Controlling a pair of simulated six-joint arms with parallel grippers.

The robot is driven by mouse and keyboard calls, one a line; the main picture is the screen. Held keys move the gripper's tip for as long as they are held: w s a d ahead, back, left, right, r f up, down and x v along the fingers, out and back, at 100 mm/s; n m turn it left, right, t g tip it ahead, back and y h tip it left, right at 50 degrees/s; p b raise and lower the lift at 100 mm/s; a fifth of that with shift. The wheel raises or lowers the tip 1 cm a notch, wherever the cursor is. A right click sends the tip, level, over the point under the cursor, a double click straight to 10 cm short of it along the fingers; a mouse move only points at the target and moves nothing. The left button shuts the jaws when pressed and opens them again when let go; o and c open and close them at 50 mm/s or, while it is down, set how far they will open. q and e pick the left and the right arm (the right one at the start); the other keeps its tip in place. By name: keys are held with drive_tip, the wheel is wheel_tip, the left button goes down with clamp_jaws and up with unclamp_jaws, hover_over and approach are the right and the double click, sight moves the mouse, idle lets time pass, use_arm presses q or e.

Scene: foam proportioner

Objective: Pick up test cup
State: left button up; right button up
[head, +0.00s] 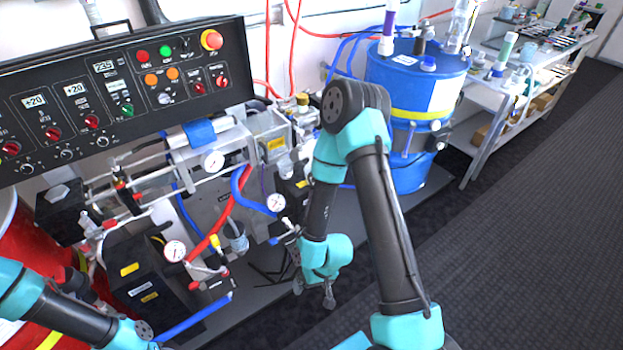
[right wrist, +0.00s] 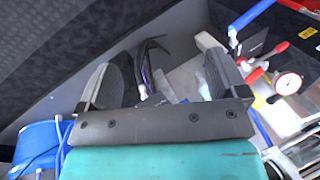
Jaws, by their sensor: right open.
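A small translucent cup (head: 238,241), which looks like the test cup, is low in the machine, below the blue and red hoses. My right gripper (head: 313,288) is to the right of it and lower in the head view, with a gap between them. In the right wrist view the right gripper (right wrist: 158,75) is open, its two dark fingers wide apart. No cup is clearly held between them; a pale, blurred item shows beyond, and I cannot tell what it is. My left arm enters at the bottom left of the head view, but its fingers do not show.
The control panel (head: 120,95) overhangs the machine at the left. Pressure gauges (head: 275,202), hoses and valves crowd the space around the cup. A blue drum (head: 415,75) stands behind my right arm. A white shelf cart (head: 500,110) is at the right. The dark floor (head: 510,240) is clear.

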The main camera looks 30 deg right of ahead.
drive_tip(key=shift+o, duration=0.5)
